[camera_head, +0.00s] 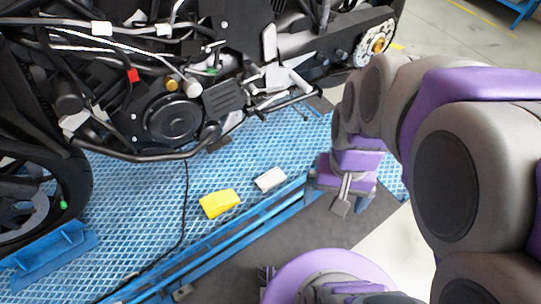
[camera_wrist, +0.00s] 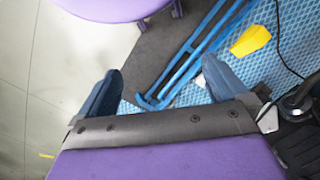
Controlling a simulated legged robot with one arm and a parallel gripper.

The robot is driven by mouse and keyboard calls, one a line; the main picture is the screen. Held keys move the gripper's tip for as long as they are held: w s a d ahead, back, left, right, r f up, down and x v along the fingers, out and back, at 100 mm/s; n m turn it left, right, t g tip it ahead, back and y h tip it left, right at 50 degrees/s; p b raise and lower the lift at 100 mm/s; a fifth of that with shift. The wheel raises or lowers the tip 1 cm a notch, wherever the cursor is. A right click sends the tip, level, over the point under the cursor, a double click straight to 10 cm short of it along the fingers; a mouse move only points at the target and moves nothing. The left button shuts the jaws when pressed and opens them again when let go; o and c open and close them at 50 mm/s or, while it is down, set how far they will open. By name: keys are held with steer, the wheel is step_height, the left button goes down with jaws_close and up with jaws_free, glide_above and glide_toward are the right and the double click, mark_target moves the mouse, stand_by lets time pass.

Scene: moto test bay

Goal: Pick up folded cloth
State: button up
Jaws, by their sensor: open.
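Two small pieces lie on the blue platform: a yellow folded-looking piece (camera_head: 220,203) and a whitish flat piece (camera_head: 270,180) to its right. I cannot tell for sure which is the folded cloth. In the wrist view the yellow piece (camera_wrist: 250,41) is at the upper right, and the whitish piece (camera_wrist: 201,81) is mostly hidden behind the right finger. My gripper (camera_head: 341,207) hangs right of both pieces, near the platform's edge. The wrist view shows its fingers (camera_wrist: 162,67) wide apart with nothing between them.
A black motorcycle (camera_head: 172,118) stands over the platform (camera_head: 135,190), its underside close behind the two pieces. A blue rail (camera_head: 235,226) runs along the platform's front edge. A black cable (camera_head: 184,215) crosses the platform left of the yellow piece. Grey floor (camera_head: 335,238) lies in front.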

steer(key=w+a+f+m, duration=0.2)
steer(key=w+f+m, duration=0.15)
steer(key=w, duration=0.75)
steer(key=m+b, duration=0.3)
steer(key=m, duration=0.3)
glide_above(271, 177)
steer(key=shift+n+t+y, duration=0.25)
steer(key=shift+t+y, duration=0.15)
steer(key=f, duration=3.3)
steer(key=shift+w+a, duration=0.1)
steer(key=shift+w, duration=0.25)
steer(key=f, duration=0.3)
steer(key=s+f+b, duration=0.1)
steer(key=f, duration=0.1)
steer(key=shift+f, duration=0.1)
steer(key=shift+w, duration=0.1)
steer(key=c, duration=1.2)
steer(key=shift+r, duration=0.25)
